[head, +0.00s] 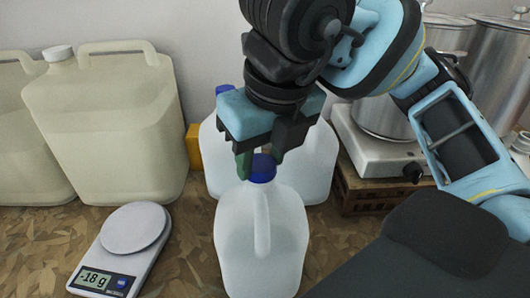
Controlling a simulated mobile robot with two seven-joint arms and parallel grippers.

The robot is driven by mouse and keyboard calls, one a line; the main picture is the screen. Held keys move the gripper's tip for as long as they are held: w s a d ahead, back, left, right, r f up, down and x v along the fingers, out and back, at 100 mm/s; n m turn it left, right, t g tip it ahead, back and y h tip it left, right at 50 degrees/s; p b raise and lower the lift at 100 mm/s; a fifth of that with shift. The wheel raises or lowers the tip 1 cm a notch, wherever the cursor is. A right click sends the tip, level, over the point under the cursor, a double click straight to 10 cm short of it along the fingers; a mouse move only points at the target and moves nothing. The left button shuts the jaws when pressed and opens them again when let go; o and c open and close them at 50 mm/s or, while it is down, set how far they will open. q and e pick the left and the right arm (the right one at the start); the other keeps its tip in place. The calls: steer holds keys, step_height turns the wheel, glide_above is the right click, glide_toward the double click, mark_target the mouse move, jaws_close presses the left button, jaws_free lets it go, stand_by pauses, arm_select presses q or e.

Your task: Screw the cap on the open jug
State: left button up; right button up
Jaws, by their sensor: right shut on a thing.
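A translucent white jug (262,245) with a handle stands upright on the counter at the front centre. A blue cap (262,170) is at its mouth. My right gripper (261,160) points down over this jug and is shut on the blue cap. The fingers partly hide the cap, and I cannot tell whether it is threaded on or only resting at the neck. My left gripper is not in view.
Behind are more white jug bodies (320,165), partly hidden by my gripper, and another blue cap (224,89). Large cream canisters (120,125) stand at the left. A scale (135,229) reads -18 g. A white burner (372,160) with metal pots (480,75) is right.

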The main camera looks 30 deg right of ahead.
steer(key=shift+m+p, duration=0.3)
steer(key=shift+m, duration=0.4)
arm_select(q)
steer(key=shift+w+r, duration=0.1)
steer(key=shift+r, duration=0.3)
arm_select(e)
steer(key=m+h, duration=0.1)
steer(key=m, duration=0.2)
steer(key=shift+a+m+g, duration=0.1)
steer(key=shift+m+g, duration=0.2)
steer(key=o, duration=0.7)
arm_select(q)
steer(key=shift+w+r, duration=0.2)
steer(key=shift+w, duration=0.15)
arm_select(e)
steer(key=n, duration=0.2)
steer(key=shift+w+n, duration=0.1)
steer(key=shift+n, duration=0.2)
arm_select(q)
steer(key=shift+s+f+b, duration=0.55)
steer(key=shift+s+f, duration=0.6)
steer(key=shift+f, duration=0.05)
arm_select(e)
steer(key=shift+n+y, duration=0.7)
steer(key=shift+n, duration=0.9)
